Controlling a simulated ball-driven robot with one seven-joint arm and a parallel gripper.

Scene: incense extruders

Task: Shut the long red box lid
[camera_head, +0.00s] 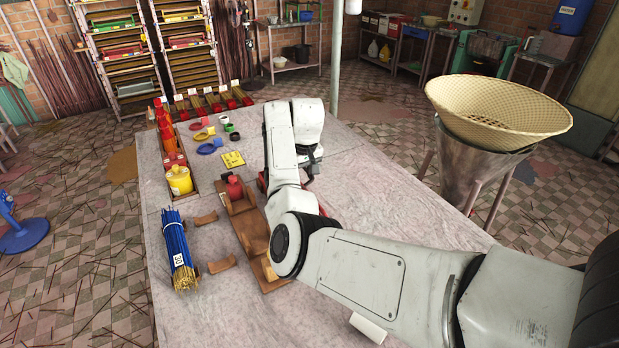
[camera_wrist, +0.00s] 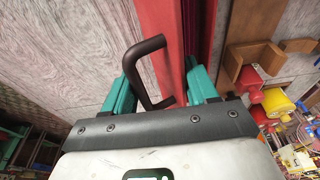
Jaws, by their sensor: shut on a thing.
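The long red box (camera_wrist: 160,25) runs away from my gripper in the wrist view as red strips with a darker band between them. A dark bent handle (camera_wrist: 150,45) crosses in front of it. My gripper (camera_wrist: 162,76) has teal fingers on both sides of this handle and is shut on it. In the head view, only small red parts of the box (camera_head: 263,184) show beside my arm, which hides most of it and my fingertips. How far the lid stands open is not clear.
A brown wooden stand (camera_head: 244,226) with a red bottle (camera_head: 234,188) lies left of my arm. A blue incense bundle (camera_head: 179,250) lies on the table (camera_head: 390,190). A wooden tray (camera_head: 175,155) holds yellow and red containers. The table's right side is mostly clear.

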